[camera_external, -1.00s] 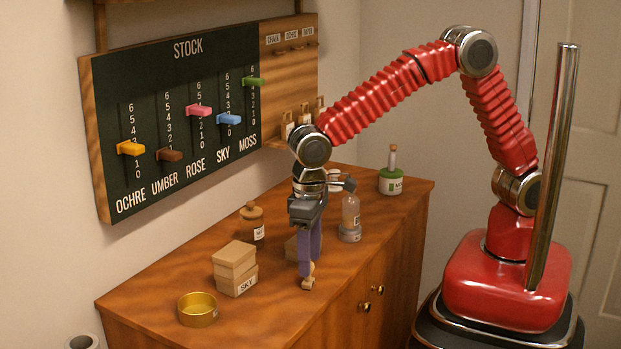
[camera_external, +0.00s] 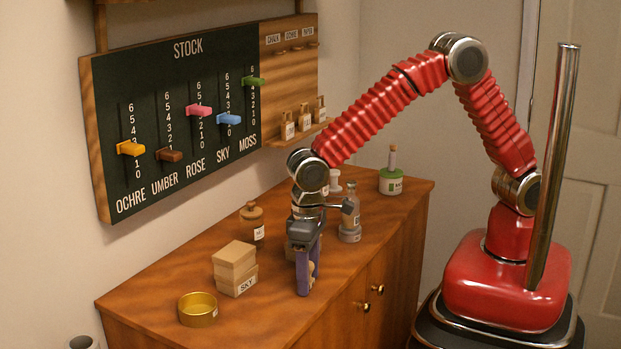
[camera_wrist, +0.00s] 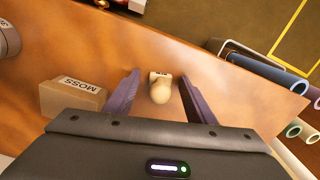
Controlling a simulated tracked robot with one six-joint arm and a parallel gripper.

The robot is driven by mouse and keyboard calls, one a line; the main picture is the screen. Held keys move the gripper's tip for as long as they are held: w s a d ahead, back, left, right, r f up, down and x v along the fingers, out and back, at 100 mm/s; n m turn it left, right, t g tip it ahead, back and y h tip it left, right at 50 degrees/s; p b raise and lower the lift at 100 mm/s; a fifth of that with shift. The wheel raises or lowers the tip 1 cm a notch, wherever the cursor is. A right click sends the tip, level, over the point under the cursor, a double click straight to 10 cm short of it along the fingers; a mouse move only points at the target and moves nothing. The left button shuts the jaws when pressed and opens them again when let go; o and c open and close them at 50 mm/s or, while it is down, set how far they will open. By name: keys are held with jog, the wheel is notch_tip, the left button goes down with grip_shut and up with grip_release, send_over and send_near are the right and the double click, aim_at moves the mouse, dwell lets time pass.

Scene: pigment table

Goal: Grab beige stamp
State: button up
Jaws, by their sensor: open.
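The beige stamp (camera_wrist: 160,87) stands on the wooden table, seen from above in the wrist view, with a rounded knob and a paler block with dark marks. My gripper (camera_wrist: 160,90) is open, its two purple fingers on either side of the stamp, with a gap to each finger. In the external view, my gripper (camera_external: 307,280) reaches down to the table near its front edge, and the stamp (camera_external: 311,270) is mostly hidden behind the near finger.
A MOSS box (camera_wrist: 72,98) lies just left of my fingers. Stacked boxes (camera_external: 234,264), a brass dish (camera_external: 198,310) and a corked jar (camera_external: 252,224) stand left.

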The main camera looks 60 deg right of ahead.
jog(key=shift+c, duration=0.3)
jog(key=c, duration=1.1)
jog(key=shift+o, duration=0.2)
notch_tip(320, 180, up, 10)
dwell(0.4)
